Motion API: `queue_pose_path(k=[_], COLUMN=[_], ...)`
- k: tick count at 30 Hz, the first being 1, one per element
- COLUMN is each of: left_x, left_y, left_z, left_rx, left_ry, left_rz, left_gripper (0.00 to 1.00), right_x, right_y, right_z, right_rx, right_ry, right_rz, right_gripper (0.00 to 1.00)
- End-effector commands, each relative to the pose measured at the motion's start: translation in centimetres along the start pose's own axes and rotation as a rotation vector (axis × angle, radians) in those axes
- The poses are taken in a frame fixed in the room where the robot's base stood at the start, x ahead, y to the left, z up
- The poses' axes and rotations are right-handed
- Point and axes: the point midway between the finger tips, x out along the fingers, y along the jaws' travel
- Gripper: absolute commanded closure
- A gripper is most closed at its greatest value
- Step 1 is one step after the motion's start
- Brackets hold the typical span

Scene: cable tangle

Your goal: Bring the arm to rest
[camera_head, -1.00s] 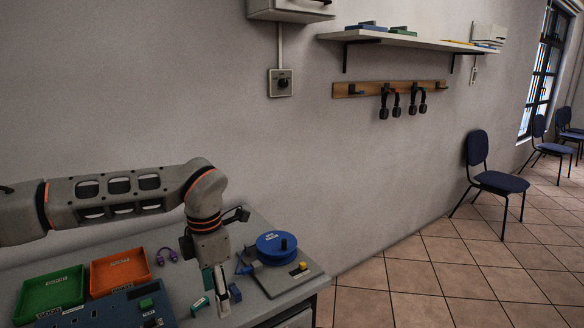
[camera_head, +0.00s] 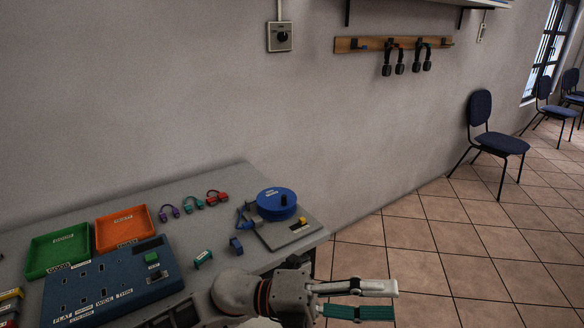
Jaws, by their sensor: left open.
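My left arm comes in low at the bottom of the head view. My left gripper (camera_head: 394,300) points right, past the table's right end and over the tiled floor. Its two fingers are apart, with teal pads, and nothing shows between them. The wrist hides part of the table's front right corner. My right gripper is not in view.
The grey table (camera_head: 190,180) carries a green tray (camera_head: 59,250), an orange tray (camera_head: 124,227), a blue socket panel (camera_head: 112,284) and a blue reel (camera_head: 277,204) on a plate. Purple (camera_head: 169,213), teal (camera_head: 193,204) and red (camera_head: 217,197) cables lie behind.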

Motion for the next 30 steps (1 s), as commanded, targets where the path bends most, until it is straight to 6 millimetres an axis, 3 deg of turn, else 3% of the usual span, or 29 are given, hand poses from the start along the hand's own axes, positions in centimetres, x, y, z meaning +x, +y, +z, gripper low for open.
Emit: queue_pose_path(k=[4, 7, 11, 14, 17, 20, 24, 30], left_x=[-2.2, -5.2, -10.5, -15.3, -20.4, -25.0, -30.6, -35.9], left_y=[-0.3, 0.8, 4.0, 7.8, 12.2, 16.6, 22.1, 27.1], left_z=[2.9, 4.9, 6.5, 6.4, 4.8, 2.0, -3.7, -12.0], left_rx=[-0.208, -0.356, -0.559, -0.720, -0.885, -1.036, -1.231, -1.439], left_ry=[-0.265, -0.451, -0.697, -0.889, -1.078, -1.250, -1.467, -1.695], left_rz=[-0.167, -0.256, -0.346, -0.397, -0.432, -0.452, -0.459, -0.446], left_gripper=[0.47, 0.47, 0.47, 0.47, 0.47, 0.47, 0.47, 0.47], right_x=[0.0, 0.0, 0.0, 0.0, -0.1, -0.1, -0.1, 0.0], right_y=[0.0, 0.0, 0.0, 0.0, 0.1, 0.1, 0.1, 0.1], right_z=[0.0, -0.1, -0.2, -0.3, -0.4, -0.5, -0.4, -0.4], right_rx=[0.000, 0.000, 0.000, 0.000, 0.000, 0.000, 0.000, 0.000], right_ry=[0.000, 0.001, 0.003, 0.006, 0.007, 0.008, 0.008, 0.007], right_rz=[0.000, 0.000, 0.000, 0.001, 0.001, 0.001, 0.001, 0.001], right_gripper=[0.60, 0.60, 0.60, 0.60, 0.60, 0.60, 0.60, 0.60])
